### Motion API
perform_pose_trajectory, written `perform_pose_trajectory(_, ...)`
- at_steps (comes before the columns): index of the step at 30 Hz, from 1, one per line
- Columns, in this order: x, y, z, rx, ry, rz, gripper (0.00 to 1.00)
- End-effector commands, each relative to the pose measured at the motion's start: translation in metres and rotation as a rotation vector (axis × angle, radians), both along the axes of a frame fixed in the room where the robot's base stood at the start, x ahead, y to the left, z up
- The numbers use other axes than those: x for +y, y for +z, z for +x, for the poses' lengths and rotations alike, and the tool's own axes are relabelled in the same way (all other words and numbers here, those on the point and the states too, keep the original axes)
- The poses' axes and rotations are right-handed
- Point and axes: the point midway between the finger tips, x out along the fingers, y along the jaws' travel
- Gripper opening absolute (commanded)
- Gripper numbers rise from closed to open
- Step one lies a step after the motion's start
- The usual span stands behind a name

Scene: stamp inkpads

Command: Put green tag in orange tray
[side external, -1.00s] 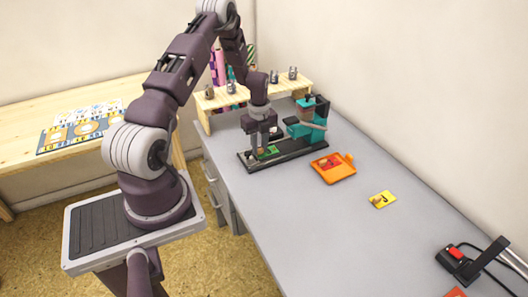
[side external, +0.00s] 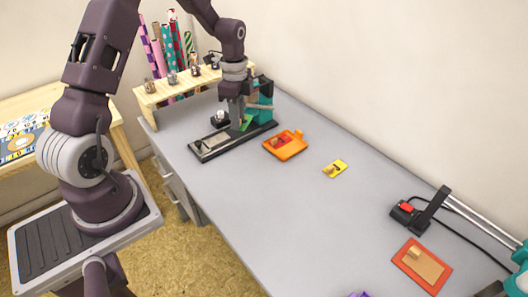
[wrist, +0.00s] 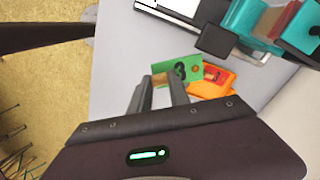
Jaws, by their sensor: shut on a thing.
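My gripper (side external: 241,122) is shut on the green tag (wrist: 183,71); in the side view the tag (side external: 247,123) is a small green patch beside the fingers, above the black stamp base. The fingers (wrist: 163,82) grip a tan block on the tag in the wrist view. The orange tray (side external: 291,154) lies on the grey desk, just right of the base, with a red tag (side external: 280,141) in it. In the wrist view the tray (wrist: 204,91) shows partly behind the green tag and a finger.
The black base (side external: 215,145) and teal stamp press (side external: 264,90) stand beside my gripper. A yellow tag (side external: 335,169) lies right of the tray. An orange-rimmed pad (side external: 411,274) and a black device (side external: 407,215) are farther right. The desk's middle is clear.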

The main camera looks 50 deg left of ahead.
Motion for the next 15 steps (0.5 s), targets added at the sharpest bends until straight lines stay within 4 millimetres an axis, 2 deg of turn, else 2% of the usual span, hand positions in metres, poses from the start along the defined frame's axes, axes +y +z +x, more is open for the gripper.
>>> perform_pose_trajectory(1, -0.026, 0.006, 0.003, -0.002, 0.083, 0.005, 0.0)
perform_pose_trajectory(3, -0.064, 0.015, 0.003, -0.003, 0.255, 0.012, 0.0)
perform_pose_trajectory(6, -0.113, 0.026, -0.003, -0.004, 0.495, 0.019, 0.0)
perform_pose_trajectory(9, -0.152, 0.034, -0.013, -0.008, 0.702, 0.022, 0.0)
perform_pose_trajectory(12, -0.179, 0.04, -0.023, -0.009, 0.854, 0.023, 0.0)
perform_pose_trajectory(15, -0.193, 0.043, -0.03, -0.01, 0.945, 0.024, 0.0)
